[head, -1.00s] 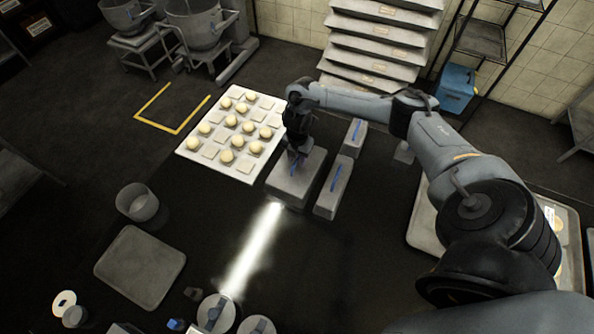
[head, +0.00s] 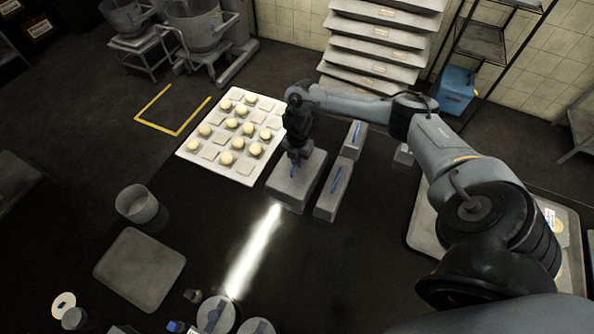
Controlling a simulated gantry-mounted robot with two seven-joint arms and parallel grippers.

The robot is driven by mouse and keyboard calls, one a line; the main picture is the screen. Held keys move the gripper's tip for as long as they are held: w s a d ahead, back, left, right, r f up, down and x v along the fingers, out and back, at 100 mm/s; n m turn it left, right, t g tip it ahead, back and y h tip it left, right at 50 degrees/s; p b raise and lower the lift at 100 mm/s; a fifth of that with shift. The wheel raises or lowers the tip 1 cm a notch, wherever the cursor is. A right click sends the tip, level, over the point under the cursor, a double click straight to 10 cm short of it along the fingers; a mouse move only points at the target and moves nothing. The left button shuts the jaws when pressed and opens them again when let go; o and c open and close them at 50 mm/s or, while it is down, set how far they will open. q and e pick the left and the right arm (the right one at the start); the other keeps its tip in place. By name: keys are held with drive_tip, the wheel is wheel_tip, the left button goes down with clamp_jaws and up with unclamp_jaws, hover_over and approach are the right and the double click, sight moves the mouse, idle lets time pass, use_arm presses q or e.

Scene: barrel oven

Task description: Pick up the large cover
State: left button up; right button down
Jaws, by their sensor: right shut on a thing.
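The large cover (head: 292,190) is a wide grey box-like lid with a blue handle on top, resting on the dark table near the middle of the head view. My right gripper (head: 295,164) is directly above it, pointing down and shut on the blue handle. The gripper and wrist hide part of the handle. I cannot tell any gap between the cover and the table. My left gripper is not in view.
Two narrower grey covers with blue handles stand just right, a near one (head: 333,190) and a far one (head: 354,140). A white board (head: 222,168) with dough balls lies left. A grey tray (head: 140,268) and a round container (head: 137,204) are at lower left.

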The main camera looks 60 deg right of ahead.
drive_tip(key=shift+r, duration=0.15)
wheel_tip(320, 180, up, 12)
drive_tip(key=p, duration=1.1)
